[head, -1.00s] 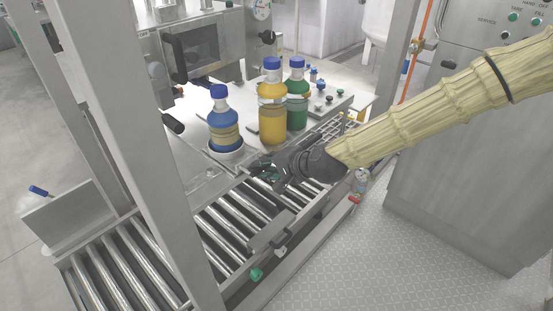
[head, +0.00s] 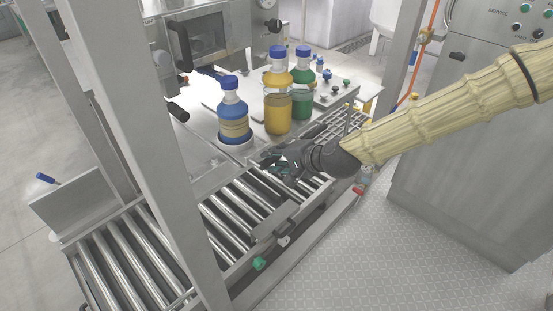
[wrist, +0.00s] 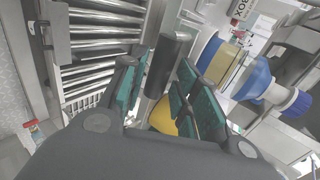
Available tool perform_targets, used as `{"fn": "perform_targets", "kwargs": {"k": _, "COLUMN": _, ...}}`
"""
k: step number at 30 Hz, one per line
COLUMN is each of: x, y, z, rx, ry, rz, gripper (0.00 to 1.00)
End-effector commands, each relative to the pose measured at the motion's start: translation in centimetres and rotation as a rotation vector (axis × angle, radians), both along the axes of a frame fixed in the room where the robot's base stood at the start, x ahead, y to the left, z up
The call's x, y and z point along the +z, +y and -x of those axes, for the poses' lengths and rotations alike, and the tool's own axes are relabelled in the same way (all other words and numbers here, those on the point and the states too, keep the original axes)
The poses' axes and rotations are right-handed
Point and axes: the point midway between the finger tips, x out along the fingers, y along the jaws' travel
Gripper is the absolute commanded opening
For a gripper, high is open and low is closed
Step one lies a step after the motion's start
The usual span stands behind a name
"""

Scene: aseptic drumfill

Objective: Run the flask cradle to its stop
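The flask also shows tipped sideways by the camera angle in the wrist view (wrist: 239,72). My gripper (head: 272,164) is just right of and below the cradle in the head view. In the wrist view my gripper (wrist: 158,92) has its teal-padded fingers apart, with a dark cylindrical handle (wrist: 171,62) showing beyond and between them. I cannot tell whether the fingers touch it. A yellow part is mostly hidden behind the right finger.
A yellow flask (head: 278,110) and a green flask (head: 302,103) stand behind the cradle. A roller conveyor (head: 225,218) runs below my gripper. A steel post (head: 150,150) rises at the left. A grey cabinet (head: 470,170) stands at the right.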

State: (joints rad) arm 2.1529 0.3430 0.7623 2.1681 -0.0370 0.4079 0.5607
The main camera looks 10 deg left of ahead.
Motion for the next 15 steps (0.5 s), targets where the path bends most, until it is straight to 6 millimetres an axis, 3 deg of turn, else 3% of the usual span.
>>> {"fn": "perform_targets", "kwargs": {"k": 8, "x": 0.6, "y": -0.7, "z": 0.4, "rx": 0.000, "ry": 0.000, "rz": 0.000, "gripper": 0.31}}
{"fn": "perform_targets", "kwargs": {"k": 15, "x": 2.8, "y": -3.6, "z": 2.1, "rx": -0.003, "ry": -0.001, "rz": -0.002, "gripper": 0.31}}
